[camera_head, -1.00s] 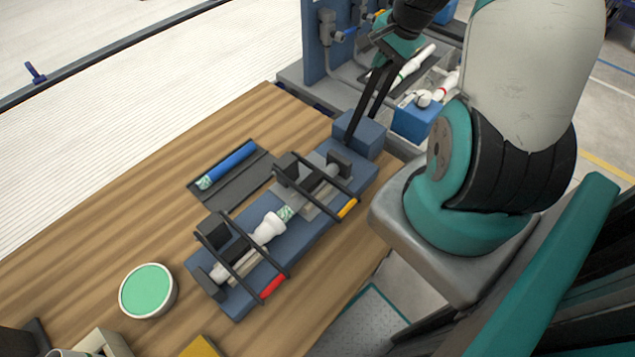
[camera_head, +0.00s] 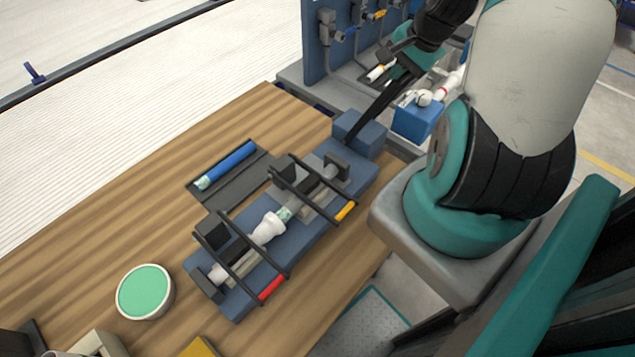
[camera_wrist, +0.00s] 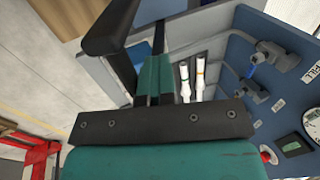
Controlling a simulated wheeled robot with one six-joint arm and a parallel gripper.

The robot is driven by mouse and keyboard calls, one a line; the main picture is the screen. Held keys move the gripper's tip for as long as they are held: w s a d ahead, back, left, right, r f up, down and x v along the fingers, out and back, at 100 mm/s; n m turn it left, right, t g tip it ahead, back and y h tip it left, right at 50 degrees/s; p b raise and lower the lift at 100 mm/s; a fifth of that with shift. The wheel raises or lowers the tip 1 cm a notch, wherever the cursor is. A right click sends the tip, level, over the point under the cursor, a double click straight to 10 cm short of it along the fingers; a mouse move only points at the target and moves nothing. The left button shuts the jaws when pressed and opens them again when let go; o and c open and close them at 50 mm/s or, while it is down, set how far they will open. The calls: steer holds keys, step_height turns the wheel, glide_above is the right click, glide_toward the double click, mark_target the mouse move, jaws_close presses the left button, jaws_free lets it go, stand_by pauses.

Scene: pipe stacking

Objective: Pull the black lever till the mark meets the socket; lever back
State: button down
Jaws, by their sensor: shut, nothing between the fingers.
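The black lever (camera_head: 372,116) rises from the blue block at the far end of the blue jig (camera_head: 312,232) and leans up to the right. My gripper (camera_head: 396,80) is shut with nothing between its fingers, by the lever's upper part; I cannot tell whether they touch. The wrist view shows the shut fingers (camera_wrist: 158,45) beside a thick black bar, probably the lever. In the jig, a white socket fitting (camera_head: 268,228) lies in line with a pipe with a green speckled end (camera_head: 285,214). The speckled end reaches the socket's mouth; the exact mark is too small to read.
Two black clamp frames with a red handle (camera_head: 271,287) and a yellow handle (camera_head: 345,211) cross the jig. A blue pipe (camera_head: 230,163) lies in a dark tray beside it. A green-topped round dish (camera_head: 145,291) stands front left. A blue box (camera_head: 418,122) and a wall panel stand behind.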

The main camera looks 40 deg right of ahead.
steer(key=shift+s+d+f+b, duration=0.1)
steer(key=shift+s+f+b, duration=0.2)
steer(key=shift+s, duration=0.35)
steer(key=shift+s+d+f+b, duration=0.15)
steer(key=shift+s+f, duration=0.2)
steer(key=shift+s, duration=0.35)
steer(key=shift+s+d+f+b, duration=0.1)
steer(key=shift+s+f+b, duration=0.2)
steer(key=shift+s, duration=0.35)
steer(key=shift+s+f+b, duration=0.45)
steer(key=shift+s+f, duration=0.15)
steer(key=shift+s, duration=0.25)
steer(key=shift+s+d+f+b, duration=0.15)
steer(key=shift+s+f+b, duration=0.4)
steer(key=shift+s+f, duration=0.2)
steer(key=shift+s+d+f+b, duration=0.1)
steer(key=shift+s+f+b, duration=0.45)
steer(key=shift+s+f, duration=0.2)
stand_by(1.1)
steer(key=shift+w+r, duration=0.1)
steer(key=shift+r, duration=0.1)
steer(key=w+p+v, duration=0.1)
steer(key=p+v, duration=0.7)
steer(key=shift+r, duration=0.5)
stand_by(0.4)
